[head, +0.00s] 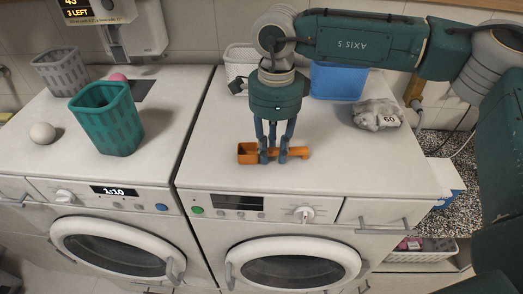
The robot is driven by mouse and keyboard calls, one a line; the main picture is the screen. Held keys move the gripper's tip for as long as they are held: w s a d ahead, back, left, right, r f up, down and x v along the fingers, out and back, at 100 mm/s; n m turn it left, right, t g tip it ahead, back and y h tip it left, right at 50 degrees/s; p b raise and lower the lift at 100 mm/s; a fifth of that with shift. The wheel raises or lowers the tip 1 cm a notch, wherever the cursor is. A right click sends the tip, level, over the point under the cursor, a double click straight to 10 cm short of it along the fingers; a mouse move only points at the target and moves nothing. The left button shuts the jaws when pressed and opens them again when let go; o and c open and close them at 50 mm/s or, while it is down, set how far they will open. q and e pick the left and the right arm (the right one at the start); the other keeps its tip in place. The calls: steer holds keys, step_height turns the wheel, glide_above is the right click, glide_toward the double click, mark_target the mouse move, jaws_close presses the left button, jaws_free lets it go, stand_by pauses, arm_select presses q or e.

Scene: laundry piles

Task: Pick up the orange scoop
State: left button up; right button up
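The orange scoop (247,153) lies across the white top of the right-hand machine (350,165), near its front edge. Its boxy cup is at the left and its handle runs right. My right gripper (273,159) points straight down over the scoop, with its blue-grey fingers at the handle, just right of the cup. The fingers are spread side by side and partly cover the handle. Whether they grip it or only stand around it cannot be told. The scoop appears to rest on the machine top. My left gripper is not in view.
The left machine holds a green basket (108,118), a grey basket (60,72) and a white ball (42,133). The top left of the scoop is clear.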

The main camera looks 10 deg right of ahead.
steer(key=c, duration=0.3)
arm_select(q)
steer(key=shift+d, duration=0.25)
arm_select(e)
steer(key=shift+s+r, duration=0.15)
